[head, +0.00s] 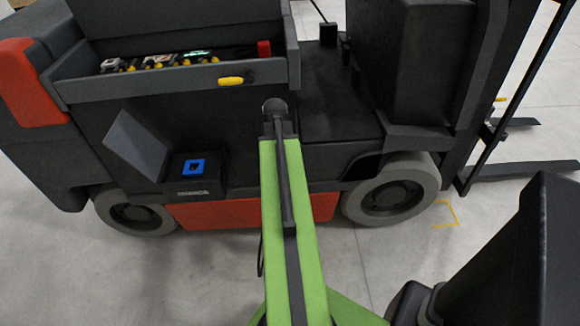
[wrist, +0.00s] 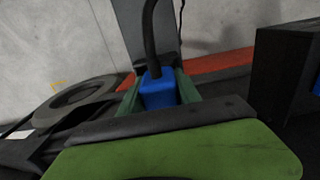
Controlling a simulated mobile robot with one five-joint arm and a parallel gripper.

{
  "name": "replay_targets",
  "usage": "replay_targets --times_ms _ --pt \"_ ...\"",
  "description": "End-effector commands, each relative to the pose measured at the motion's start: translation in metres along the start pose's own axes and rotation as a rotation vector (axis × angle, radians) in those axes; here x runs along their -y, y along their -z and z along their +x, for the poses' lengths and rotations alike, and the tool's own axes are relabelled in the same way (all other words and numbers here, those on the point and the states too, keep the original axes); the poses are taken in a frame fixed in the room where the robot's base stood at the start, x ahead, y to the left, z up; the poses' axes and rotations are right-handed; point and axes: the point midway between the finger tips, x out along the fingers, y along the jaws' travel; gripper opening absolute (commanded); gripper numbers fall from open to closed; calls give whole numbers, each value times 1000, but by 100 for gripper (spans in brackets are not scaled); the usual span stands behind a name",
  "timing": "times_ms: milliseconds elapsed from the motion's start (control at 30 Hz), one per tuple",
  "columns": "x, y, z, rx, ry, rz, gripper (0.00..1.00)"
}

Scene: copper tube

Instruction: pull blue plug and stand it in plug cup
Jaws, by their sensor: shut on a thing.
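My gripper (wrist: 159,88) is shut on the blue plug (wrist: 160,93), with one green jaw on each side of it. A thick black cable (wrist: 150,42) rises from the top of the plug. The plug's lower end is hidden behind my gripper's dark bar, so I cannot tell what is under it. In the head view my green arm reaches forward to the vehicle and hides the gripper and the plug. A blue square-rimmed opening (head: 193,168) sits on a dark box at the vehicle's side; I cannot tell whether it is the plug cup.
The dark vehicle has wheels (head: 393,196), a red lower panel (head: 205,214) and an open bay of parts with yellow caps (head: 165,62). A tilted dark panel (head: 137,144) stands left of the blue opening. In the wrist view a dark block (wrist: 285,75) is close on the right.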

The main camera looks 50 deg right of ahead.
Motion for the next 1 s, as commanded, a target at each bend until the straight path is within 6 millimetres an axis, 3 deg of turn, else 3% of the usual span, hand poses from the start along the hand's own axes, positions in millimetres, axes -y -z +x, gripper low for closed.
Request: replay_targets --times_ms 300,333,400,500,733,933,1000 --pt "0 0 8 0 -1 0 0" --pt "-1 0 7 0 -1 0 42" --pt "-1 0 6 0 -1 0 51" --pt "-1 0 6 0 -1 0 64" --pt "-1 0 6 0 0 1 65" --pt "-1 0 6 0 0 1 91" --pt "-1 0 6 0 0 1 92"
